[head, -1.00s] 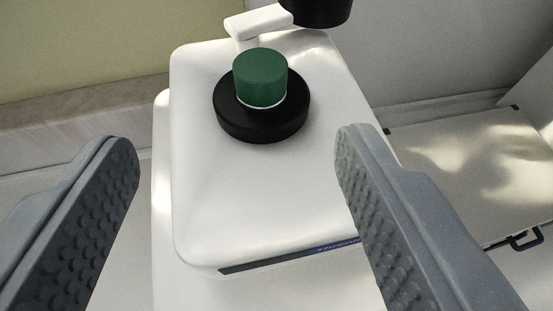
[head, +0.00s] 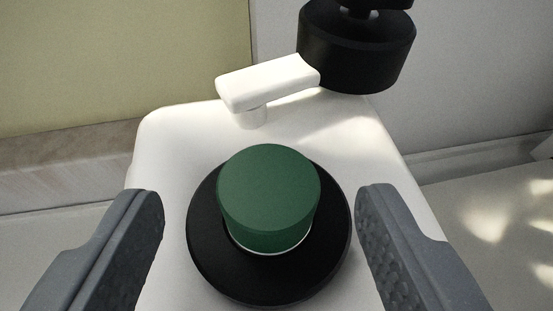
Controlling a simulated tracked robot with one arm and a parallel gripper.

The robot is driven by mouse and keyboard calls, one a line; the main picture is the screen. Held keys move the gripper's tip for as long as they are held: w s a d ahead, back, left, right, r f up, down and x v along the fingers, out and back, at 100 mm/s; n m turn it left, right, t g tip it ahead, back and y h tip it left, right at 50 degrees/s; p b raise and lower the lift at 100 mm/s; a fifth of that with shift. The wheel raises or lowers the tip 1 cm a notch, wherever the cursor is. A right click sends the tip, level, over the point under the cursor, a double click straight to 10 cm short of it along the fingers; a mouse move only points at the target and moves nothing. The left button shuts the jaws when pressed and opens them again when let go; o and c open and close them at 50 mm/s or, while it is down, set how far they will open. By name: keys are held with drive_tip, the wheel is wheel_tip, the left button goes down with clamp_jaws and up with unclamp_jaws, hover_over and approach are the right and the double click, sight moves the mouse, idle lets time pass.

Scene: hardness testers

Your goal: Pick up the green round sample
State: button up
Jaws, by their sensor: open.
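The green round sample (head: 268,197) is a short upright cylinder with a thin pale rim at its base. It sits on a round black stage (head: 215,262) on top of the white tester (head: 170,135). My gripper (head: 260,215) is open, with one grey padded finger at the left of the sample and one at the right. Both fingers are apart from the sample, with a clear gap on each side. Nothing is held.
A white lever (head: 265,83) and a black cylindrical part (head: 356,48) stand just behind the sample, the black part to the upper right. A wall rises behind, with a stone-like ledge (head: 75,165) at the left. Space directly around the stage is clear.

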sight(268, 188)
drive_tip(key=shift+x, duration=1.9)
drive_tip(key=shift+d, duration=0.15)
drive_tip(key=c, duration=1.1)
drive_tip(key=shift+r, duration=0.15)
